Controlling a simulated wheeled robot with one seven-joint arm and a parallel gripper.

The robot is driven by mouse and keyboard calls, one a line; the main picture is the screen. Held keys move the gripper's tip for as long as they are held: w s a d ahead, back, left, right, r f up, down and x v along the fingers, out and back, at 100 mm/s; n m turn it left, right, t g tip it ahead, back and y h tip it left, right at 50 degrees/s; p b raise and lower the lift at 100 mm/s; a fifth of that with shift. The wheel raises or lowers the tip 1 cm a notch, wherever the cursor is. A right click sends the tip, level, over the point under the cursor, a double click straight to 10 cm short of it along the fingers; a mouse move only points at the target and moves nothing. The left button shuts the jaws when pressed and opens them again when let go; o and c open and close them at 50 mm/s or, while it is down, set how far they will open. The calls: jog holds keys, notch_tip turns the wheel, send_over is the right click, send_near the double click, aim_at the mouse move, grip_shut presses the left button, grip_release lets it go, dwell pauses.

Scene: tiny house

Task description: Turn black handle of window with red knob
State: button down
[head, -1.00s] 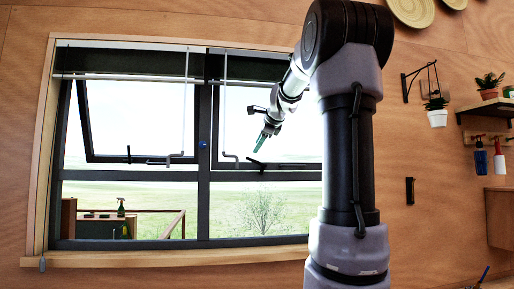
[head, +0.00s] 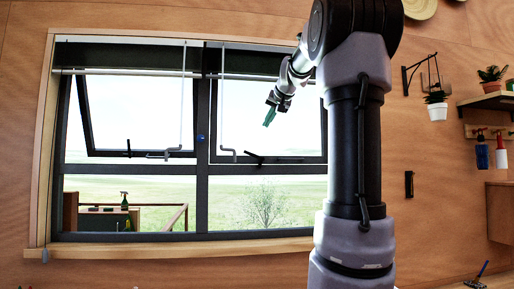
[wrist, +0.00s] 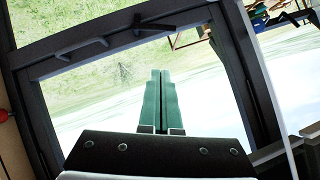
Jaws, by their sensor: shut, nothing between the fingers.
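The black handle (head: 256,157) sits on the bottom rail of the right-hand tilted window sash (head: 322,148). In the wrist view, which looks upside down, a dark handle (wrist: 152,27) sticks out from the sash rail near the top. A red knob (wrist: 3,115) shows at the left edge of the wrist view; I do not see it in the head view. My gripper (head: 270,117) has green fingers, which are shut and empty. It is in front of the right pane, above the handle and apart from it. The fingers (wrist: 160,73) point towards the handle's rail in the wrist view.
The left tilted sash (head: 90,152) has a similar black handle (head: 129,149). A blue knob (head: 200,138) is on the centre post. Grey cranks (head: 228,152) hang on rods before the panes. The wooden sill (head: 180,247) is clear. A hanging plant (head: 437,108) is at right.

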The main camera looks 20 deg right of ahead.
jog(key=s+f+x, duration=0.1)
jog(key=f+x, duration=0.1)
jog(key=x, duration=1)
jog(key=shift+w+a+f, duration=0.15)
jog(key=shift+a+f, duration=0.1)
jog(key=shift+a, duration=0.3)
jog(key=shift+n, duration=0.3)
